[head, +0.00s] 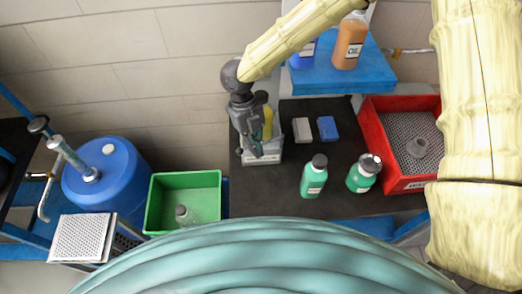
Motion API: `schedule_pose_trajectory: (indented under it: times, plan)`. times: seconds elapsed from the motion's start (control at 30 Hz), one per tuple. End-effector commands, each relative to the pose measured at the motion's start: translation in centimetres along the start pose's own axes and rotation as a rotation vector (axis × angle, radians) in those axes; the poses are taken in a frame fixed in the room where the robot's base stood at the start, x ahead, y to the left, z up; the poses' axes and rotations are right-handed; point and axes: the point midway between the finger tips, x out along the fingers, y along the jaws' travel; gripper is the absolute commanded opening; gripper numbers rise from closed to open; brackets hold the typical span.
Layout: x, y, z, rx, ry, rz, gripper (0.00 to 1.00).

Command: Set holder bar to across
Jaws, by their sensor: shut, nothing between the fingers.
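A pale grey holder (275,150) stands on the dark table top at its left side. A yellow item (268,122) shows upright behind my gripper, in or next to the holder. My gripper (257,152) points down, with its fingertips close over the front of the holder. It looks shut, with nothing held. It covers much of the holder, so I cannot pick out the bar or how it is turned. I cannot tell whether the fingertips touch the holder.
Right of the holder are a white block (302,130), a blue block (327,128) and green bottles (314,178) (364,174). A red crate (397,186), blue shelf (345,78), green bin (156,205) and blue drum (105,180) stand around. The table's front middle is clear.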

Motion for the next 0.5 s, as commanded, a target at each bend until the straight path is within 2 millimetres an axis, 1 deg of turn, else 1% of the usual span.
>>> schedule_pose_trajectory:
  times: [0.2,0.5]
  plan:
    - [-0.5,0.0,1.3,-0.001,-0.002,0.000,0.00]
    - [-0.7,-0.1,2.0,-0.003,0.000,-0.001,0.00]
